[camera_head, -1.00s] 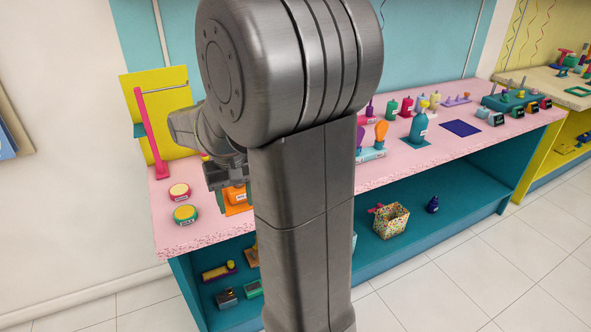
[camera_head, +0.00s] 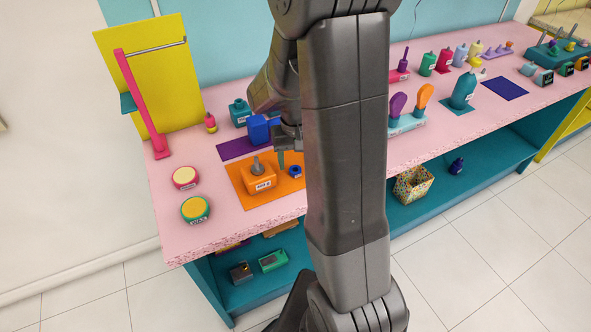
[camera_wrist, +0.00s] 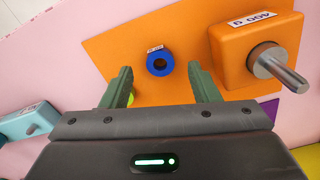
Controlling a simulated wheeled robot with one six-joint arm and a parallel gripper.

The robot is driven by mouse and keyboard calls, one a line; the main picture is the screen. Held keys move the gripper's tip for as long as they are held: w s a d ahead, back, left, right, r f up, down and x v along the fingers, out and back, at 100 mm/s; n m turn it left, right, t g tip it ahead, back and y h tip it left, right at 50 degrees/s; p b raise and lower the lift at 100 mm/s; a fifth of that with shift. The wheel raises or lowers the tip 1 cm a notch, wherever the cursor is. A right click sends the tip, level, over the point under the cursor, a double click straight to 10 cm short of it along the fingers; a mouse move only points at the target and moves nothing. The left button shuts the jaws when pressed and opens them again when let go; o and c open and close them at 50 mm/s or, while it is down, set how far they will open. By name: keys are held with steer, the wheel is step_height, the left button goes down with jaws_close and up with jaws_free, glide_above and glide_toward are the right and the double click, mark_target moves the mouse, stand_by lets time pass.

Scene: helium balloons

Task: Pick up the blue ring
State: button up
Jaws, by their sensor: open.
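The blue ring (camera_wrist: 159,62) lies on an orange mat (camera_wrist: 115,55), with a small white label on its rim; it also shows in the head view (camera_head: 295,171). In the wrist view my gripper (camera_wrist: 158,80) is open, its two green fingers apart, with the ring centred just beyond the gap between the fingertips. Nothing is between the fingers. In the head view my gripper (camera_head: 280,160) is above the mat, just left of the ring, partly hidden by my arm.
An orange block marked 400 g (camera_wrist: 262,48) with a metal peg stands beside the ring on the mat. A blue thing (camera_head: 262,129) stands behind on a purple mat (camera_head: 235,149). Two round tins (camera_head: 195,209) are at the left. A pink post (camera_head: 138,100) stands at the back left.

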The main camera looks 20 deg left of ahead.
steer(key=shift+f, duration=1.25)
steer(key=c, duration=1)
steer(key=shift+r, duration=0.15)
